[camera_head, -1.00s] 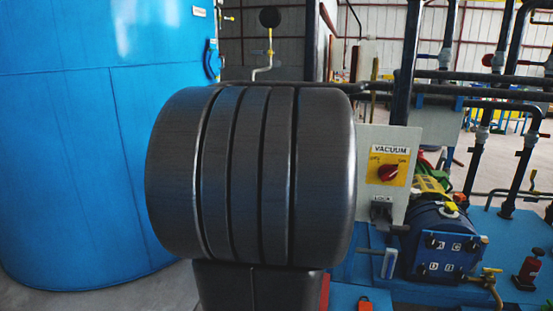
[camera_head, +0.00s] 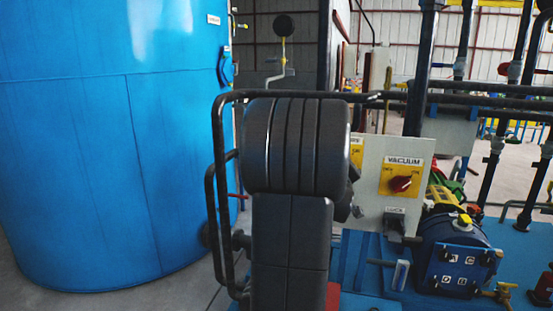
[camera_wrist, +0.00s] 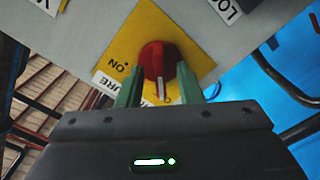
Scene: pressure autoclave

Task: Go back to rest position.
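In the wrist view my gripper (camera_wrist: 160,80) has two green fingers standing apart, one on each side of the lower part of a red knob (camera_wrist: 157,58). The fingers look open; I cannot tell whether they touch the knob. The knob sits on a yellow plate (camera_wrist: 205,45) marked ON, with a partly hidden label ending in URE. In the head view my dark arm fills the middle and hides my fingers and that knob. Part of its yellow plate (camera_head: 357,152) shows beside my arm.
A VACUUM panel (camera_head: 383,160) with a red switch (camera_head: 401,184) stands right of my arm. Below it are a lock lever (camera_head: 395,225) and a blue drum (camera_head: 452,250). A large blue tank (camera_head: 110,140) fills the left. Black pipes (camera_head: 470,88) run behind.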

